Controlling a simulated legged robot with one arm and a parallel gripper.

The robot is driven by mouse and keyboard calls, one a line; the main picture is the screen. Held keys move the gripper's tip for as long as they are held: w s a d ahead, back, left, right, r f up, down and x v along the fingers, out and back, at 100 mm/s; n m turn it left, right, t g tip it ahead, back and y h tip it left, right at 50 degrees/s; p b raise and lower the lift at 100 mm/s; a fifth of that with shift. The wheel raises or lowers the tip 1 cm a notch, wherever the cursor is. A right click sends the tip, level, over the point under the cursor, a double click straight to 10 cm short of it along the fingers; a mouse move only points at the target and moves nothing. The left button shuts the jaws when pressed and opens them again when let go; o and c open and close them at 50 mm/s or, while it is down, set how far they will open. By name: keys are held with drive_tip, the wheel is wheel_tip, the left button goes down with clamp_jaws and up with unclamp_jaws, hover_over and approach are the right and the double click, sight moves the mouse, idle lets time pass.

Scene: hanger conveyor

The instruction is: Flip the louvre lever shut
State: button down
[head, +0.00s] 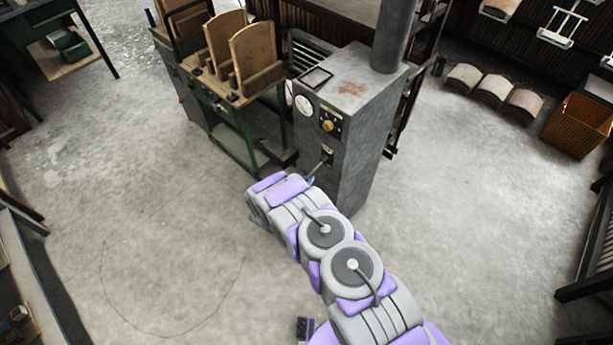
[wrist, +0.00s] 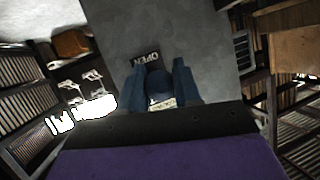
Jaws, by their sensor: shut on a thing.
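The louvre lever (head: 318,167) sticks out from a small dark plate (head: 327,151) on the front of the grey metal cabinet (head: 345,175), slanting down and left. My gripper (head: 310,181) is at its outer end, mostly hidden behind my arm. In the wrist view my gripper (wrist: 160,76) has its two blue fingers on either side of a dark rounded piece, which seems to be the lever's end. A label reading OPEN (wrist: 147,58) shows beyond the fingertips. A second pale label (wrist: 163,103) lies between the fingers, partly covered; I cannot read it surely.
The cabinet also bears a round gauge (head: 304,105) and a yellow knob (head: 327,126). A green-framed stand with wooden boards (head: 255,60) is close on its left. An orange basket (head: 580,125) stands far right. The concrete floor around is mostly clear.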

sight(308, 176)
wheel_tip(308, 176, up, 4)
drive_tip(key=g+y+p, duration=0.2)
drive_tip(key=g+p, duration=0.1)
drive_tip(key=shift+w+r+m, duration=0.1)
drive_tip(key=shift+r+m, duration=0.05)
drive_tip(key=shift+m, duration=0.15)
drive_tip(key=shift+w+d+r+g+y+p, duration=0.1)
drive_tip(key=shift+w+r+g+y+p, duration=0.15)
drive_tip(key=shift+r+g+y+p, duration=0.5)
drive_tip(key=shift+r+g+p, duration=0.35)
drive_tip(key=shift+r, duration=0.05)
drive_tip(key=shift+w+d+r+p, duration=0.2)
drive_tip(key=shift+w+r+p, duration=0.15)
drive_tip(key=shift+r+p, duration=0.15)
drive_tip(key=c, duration=0.8)
unclamp_jaws()
drive_tip(key=shift+f, duration=0.15)
drive_tip(key=shift+s, duration=0.15)
drive_tip(key=v, duration=1.7)
drive_tip(key=shift+a+p, duration=0.15)
drive_tip(key=shift+p, duration=0.25)
